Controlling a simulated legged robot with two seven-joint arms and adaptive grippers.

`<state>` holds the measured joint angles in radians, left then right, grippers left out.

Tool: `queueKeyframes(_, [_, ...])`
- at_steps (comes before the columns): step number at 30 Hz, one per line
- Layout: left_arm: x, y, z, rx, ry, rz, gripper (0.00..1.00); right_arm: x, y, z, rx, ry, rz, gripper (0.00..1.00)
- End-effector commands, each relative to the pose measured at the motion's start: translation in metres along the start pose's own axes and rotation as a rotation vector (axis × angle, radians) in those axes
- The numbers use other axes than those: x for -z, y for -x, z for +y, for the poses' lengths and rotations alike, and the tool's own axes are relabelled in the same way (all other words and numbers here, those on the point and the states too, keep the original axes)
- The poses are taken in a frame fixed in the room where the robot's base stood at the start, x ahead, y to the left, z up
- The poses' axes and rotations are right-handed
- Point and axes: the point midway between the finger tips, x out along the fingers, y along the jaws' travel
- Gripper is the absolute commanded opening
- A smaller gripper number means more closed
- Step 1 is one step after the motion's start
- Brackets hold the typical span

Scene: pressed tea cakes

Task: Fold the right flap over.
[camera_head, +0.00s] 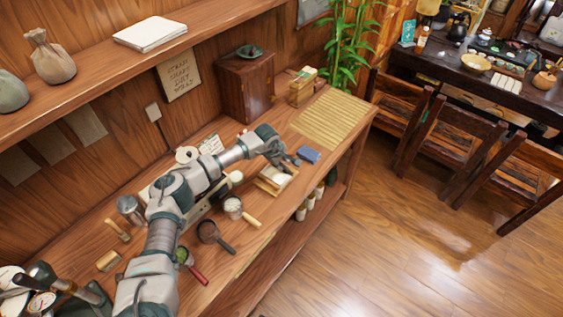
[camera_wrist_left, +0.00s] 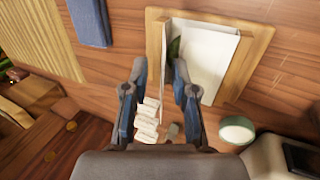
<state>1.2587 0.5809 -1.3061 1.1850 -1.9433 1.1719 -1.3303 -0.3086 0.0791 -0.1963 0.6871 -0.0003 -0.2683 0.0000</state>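A shallow wooden tray (camera_head: 270,190) with white wrapping paper (camera_head: 278,176) sits near the bench's front edge. In the left wrist view, the tray (camera_wrist_left: 254,40) holds a broad white sheet (camera_wrist_left: 208,48) and a narrow flap at its left that seems raised. A dark green sliver (camera_wrist_left: 174,48) shows between them; I cannot tell what it is. My left gripper (camera_head: 287,162) is over the tray. In the left wrist view its two fingers (camera_wrist_left: 160,70) are apart, with the narrow flap's edge behind the gap; contact is unclear. My right gripper is not in view.
A blue folded cloth (camera_head: 308,155) lies beside the tray, with a bamboo mat (camera_head: 330,117) beyond. Pale bottles (camera_wrist_left: 147,120) stand on the lower shelf.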

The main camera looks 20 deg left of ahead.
Motion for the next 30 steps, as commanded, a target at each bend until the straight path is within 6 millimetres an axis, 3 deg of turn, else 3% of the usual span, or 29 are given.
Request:
queueKeyframes(3, [0.002,0.000,-0.001,0.000,0.002,0.000,0.27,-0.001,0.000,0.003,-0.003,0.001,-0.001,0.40])
queueKeyframes(6, [0.003,0.000,-0.001,0.000,0.003,-0.001,0.02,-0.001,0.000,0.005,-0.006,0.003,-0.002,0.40])
queueKeyframes(7, [0.003,0.000,-0.001,0.000,0.003,-0.001,0.00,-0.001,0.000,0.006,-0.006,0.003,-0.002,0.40])
queueKeyframes(30, [0.003,0.000,-0.004,-0.050,0.004,0.002,0.00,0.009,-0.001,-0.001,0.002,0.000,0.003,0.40])
